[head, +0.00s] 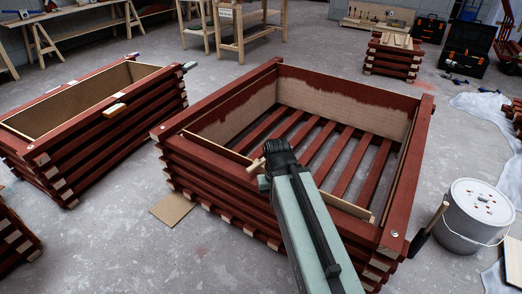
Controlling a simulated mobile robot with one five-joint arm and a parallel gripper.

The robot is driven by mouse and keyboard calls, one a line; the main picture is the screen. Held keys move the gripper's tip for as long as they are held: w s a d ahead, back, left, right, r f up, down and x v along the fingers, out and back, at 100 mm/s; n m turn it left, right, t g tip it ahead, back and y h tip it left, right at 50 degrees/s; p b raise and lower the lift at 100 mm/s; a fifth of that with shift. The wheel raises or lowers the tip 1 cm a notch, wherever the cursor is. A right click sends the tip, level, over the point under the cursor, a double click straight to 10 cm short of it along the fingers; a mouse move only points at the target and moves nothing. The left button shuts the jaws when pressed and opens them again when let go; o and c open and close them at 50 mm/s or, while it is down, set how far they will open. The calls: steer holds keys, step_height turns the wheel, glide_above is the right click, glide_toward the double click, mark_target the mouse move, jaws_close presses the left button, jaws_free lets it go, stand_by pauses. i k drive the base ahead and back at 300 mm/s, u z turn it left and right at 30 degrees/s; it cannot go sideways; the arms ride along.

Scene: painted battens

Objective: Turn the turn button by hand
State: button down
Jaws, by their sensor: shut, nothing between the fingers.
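The turn button (257,165) appears to be the small light wooden piece at the front rim of the large red batten crate (215,172). It sits just left of my gripper, and part of it is hidden behind the gripper. My gripper (277,157) is dark and shut, with nothing held. It is over the crate's front rim, right beside the wooden piece. I cannot tell whether the two touch. A pale strip (345,206) runs along the inside of the front wall, partly covered by my arm.
A second red crate (85,125) stands to the left, with a brush-like object (115,109) on its rim. A white bucket (474,218) stands at the right, beside a dark-headed tool (428,222). Workbenches and black toolboxes (467,52) are at the back.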

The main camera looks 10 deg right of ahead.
mark_target(257, 164)
steer(key=u, duration=0.4)
steer(key=k, duration=1.15)
steer(key=u, duration=0.65)
steer(key=i, duration=1.25)
steer(key=u, duration=0.45)
